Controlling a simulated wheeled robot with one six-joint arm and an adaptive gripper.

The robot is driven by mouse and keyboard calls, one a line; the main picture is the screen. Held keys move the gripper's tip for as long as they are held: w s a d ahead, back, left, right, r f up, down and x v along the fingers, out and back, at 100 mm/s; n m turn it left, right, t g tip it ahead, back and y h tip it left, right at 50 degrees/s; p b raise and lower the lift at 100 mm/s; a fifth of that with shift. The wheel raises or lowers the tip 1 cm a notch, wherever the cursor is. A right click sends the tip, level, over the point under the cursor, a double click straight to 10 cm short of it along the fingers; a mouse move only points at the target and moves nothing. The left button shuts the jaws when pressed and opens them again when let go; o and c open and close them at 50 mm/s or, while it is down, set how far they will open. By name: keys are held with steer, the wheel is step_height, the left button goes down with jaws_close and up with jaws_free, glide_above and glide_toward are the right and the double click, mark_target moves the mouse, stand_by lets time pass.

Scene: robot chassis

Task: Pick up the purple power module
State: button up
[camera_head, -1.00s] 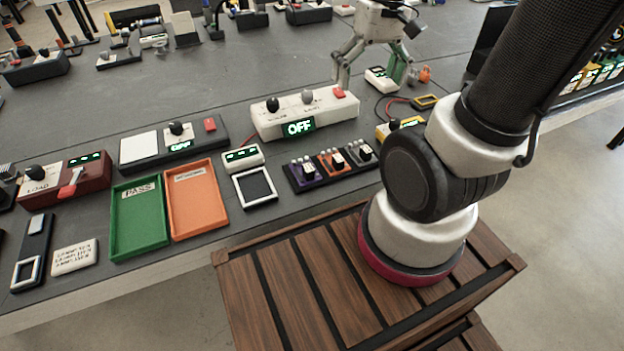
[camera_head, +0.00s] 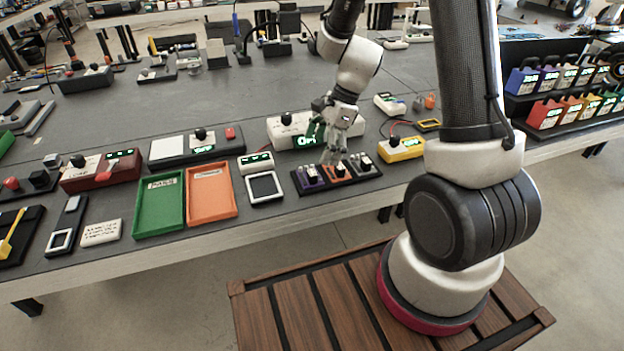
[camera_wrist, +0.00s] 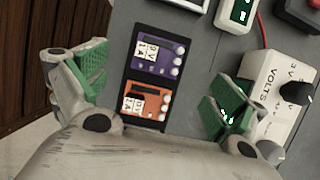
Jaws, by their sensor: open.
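The purple power module (camera_head: 309,178) sits in the left slot of a dark holder (camera_head: 297,186) near the front of the bench. In the wrist view the purple module (camera_wrist: 158,55) lies beyond the fingertips, with a white label and white knobs. The orange power module (camera_head: 338,172) is beside it and also shows in the wrist view (camera_wrist: 147,101), nearer to my gripper. My gripper (camera_head: 333,150) is open and empty above the holder, over about the orange module. In the wrist view its green-padded fingers (camera_wrist: 161,98) are spread wide on either side of the modules.
A white box with a lit display (camera_head: 290,130) stands just behind the holder. A small white meter (camera_head: 256,162) and a white-framed pad (camera_head: 265,187) lie to the left, with orange (camera_head: 211,194) and green (camera_head: 159,203) trays further left. A yellow meter (camera_head: 402,150) is right.

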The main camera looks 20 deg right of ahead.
mark_target(306, 178)
steer(key=x, duration=0.7)
steer(key=shift+s+a, duration=0.1)
steer(key=shift+a, duration=0.15)
steer(key=c, duration=1.1)
